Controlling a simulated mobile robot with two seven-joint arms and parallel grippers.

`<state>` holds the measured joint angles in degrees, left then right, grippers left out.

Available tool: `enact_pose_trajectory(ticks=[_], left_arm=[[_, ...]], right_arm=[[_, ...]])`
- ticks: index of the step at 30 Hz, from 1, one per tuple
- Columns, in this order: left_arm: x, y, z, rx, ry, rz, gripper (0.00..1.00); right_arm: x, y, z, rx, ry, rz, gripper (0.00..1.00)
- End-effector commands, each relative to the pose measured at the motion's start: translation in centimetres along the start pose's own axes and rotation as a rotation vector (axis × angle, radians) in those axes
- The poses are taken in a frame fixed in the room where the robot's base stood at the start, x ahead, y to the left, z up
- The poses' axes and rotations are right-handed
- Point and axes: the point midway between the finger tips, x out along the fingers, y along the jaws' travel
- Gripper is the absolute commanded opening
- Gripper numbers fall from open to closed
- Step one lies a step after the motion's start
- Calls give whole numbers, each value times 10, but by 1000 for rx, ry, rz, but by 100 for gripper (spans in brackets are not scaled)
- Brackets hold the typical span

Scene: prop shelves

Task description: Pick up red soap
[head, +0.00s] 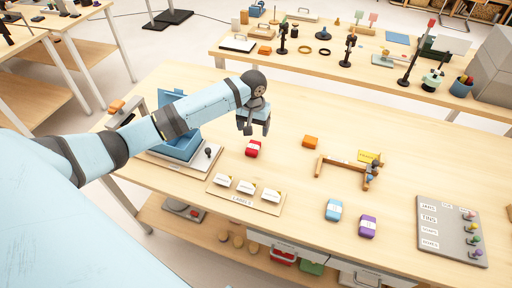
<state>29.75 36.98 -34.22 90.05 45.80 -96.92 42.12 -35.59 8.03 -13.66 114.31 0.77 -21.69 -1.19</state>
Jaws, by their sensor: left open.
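The red soap (253,148) is a small red block with a pale label band. It lies on the wooden table in the head view, a little left of the table's middle. My left gripper (254,130) is open, fingers pointing down, above and just behind the soap in the picture. No contact between the fingers and the soap shows, and nothing is between the fingers. My right gripper is not in the picture.
An orange block (310,142), a blue soap (333,210) and a purple soap (368,226) lie to the right. A label tray (230,197) is in front, a blue box (180,145) at left. A wooden frame (338,171) stands right of the orange block.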

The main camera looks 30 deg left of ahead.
Motion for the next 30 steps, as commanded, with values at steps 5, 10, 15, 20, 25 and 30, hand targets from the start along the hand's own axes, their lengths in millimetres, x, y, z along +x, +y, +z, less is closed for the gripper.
enact_pose_trajectory(ticks=[5, 10, 15, 20, 25, 30], left_arm=[[31, 0, 0, 1, 0, -1, 74], [42, 0, 0, 1, 2, 0, 74], [63, -3, -1, 1, 0, -1, 74], [86, -4, -2, 1, 1, 0, 74], [94, -4, -3, 2, 4, 0, 74], [94, -4, -3, 2, 4, 1, 74]], right_arm=[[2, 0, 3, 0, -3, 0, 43], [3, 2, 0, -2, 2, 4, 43], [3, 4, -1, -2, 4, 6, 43], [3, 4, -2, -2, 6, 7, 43], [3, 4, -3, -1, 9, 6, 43], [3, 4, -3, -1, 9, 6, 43]])
